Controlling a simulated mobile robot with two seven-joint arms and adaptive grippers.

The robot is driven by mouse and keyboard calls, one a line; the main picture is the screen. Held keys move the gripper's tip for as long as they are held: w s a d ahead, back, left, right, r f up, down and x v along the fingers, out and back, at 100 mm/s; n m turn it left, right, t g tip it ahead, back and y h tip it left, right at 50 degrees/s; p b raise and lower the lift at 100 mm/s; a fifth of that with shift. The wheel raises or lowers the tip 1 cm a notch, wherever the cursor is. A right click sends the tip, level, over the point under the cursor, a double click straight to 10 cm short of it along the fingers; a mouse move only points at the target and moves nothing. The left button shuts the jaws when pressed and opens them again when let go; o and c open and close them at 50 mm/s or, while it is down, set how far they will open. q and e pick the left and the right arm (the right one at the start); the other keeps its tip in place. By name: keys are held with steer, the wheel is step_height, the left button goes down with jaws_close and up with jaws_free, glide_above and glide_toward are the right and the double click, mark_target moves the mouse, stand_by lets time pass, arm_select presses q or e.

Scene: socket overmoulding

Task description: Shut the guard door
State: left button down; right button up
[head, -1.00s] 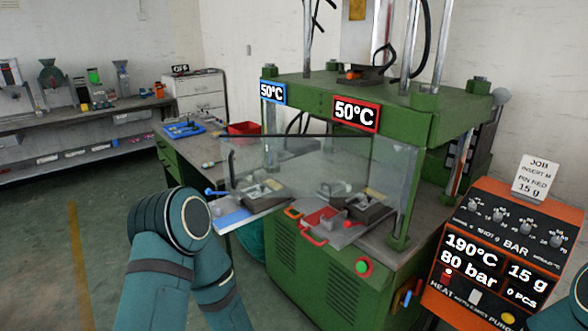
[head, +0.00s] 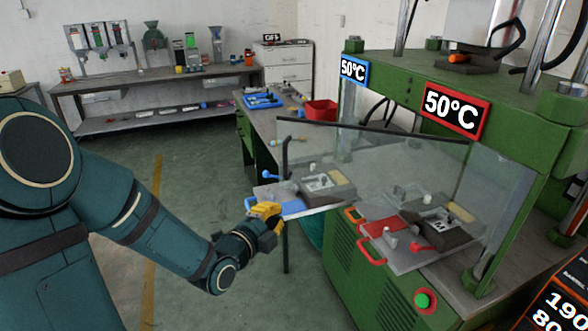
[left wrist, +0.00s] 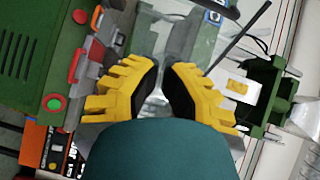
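The guard door (head: 370,160) is a clear panel with a dark top edge, across the front of the green press (head: 385,85). A dark upright handle (head: 285,158) is at its left end. My left gripper (head: 268,212), with yellow fingers, is below and left of that handle, near the blue-edged plate. In the left wrist view the fingers (left wrist: 161,72) have a narrow gap, with nothing seen held between them. A dark bar (left wrist: 236,38), likely the handle, lies beyond and to the right of them, apart. My right gripper is out of view.
The blue-edged mould plate (head: 290,207) and red-handled mould plate (head: 398,246) jut toward the front of the press. A workbench (head: 262,125) with a blue tray (head: 262,101) and red bin (head: 320,113) stands behind. The floor to the left is open.

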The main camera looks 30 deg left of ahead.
arm_select(q)
step_height(320, 180, up, 2)
steer(key=r+m, duration=0.1)
steer(key=m, duration=0.1)
steer(key=t+p, duration=0.1)
steer(key=p, duration=0.2)
glide_toward(288, 175)
steer(key=w+d+r, duration=0.2)
steer(key=w+d, duration=0.2)
steer(key=d, duration=0.1)
steer(key=w+a, duration=0.2)
steer(key=shift+w+a+f, duration=0.1)
steer(key=shift+w+a, duration=0.25)
steer(key=shift+a, duration=0.05)
steer(key=shift+w+a, duration=0.3)
steer(key=shift+w, duration=0.05)
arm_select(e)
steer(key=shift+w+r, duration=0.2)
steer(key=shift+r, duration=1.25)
